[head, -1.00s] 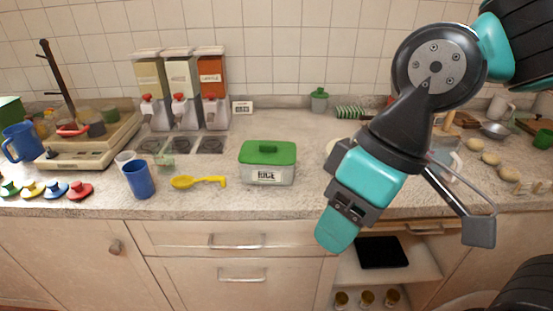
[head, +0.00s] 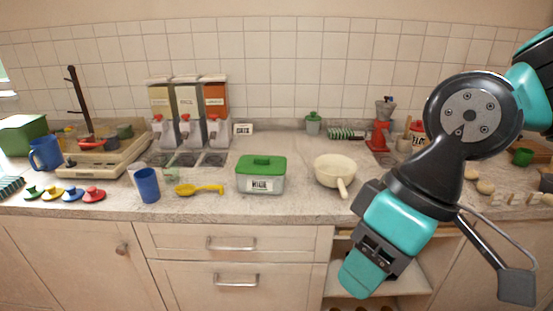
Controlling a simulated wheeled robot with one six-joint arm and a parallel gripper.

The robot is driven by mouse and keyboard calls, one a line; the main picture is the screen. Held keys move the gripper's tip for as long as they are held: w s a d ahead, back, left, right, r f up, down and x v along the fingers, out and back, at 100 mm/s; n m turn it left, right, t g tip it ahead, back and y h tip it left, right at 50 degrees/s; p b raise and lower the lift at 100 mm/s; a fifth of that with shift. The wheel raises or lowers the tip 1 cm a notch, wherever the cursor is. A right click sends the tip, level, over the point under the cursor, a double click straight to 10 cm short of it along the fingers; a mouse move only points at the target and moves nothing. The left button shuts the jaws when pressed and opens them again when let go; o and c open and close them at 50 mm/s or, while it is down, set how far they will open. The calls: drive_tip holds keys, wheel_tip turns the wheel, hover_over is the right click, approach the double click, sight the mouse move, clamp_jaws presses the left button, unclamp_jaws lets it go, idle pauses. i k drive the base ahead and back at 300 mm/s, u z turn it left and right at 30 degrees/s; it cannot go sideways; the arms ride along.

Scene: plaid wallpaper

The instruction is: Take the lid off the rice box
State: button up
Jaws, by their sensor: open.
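The rice box (head: 262,185) is a clear container with a white label, standing on the counter near the middle of the head view. Its green lid (head: 262,165), with a raised handle on top, sits on it. My gripper (head: 440,285) is open and empty, in front of the counter at the lower right. It is well to the right of the rice box and apart from it.
A cream pan (head: 335,170) stands right of the box, its handle toward the front edge. Three dispensers (head: 188,115) stand behind. A red grinder (head: 380,130) is at the back right.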

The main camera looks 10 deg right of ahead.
sight(257, 165)
drive_tip(key=u, duration=0.15)
drive_tip(key=i, duration=0.9)
drive_tip(key=u, duration=0.6)
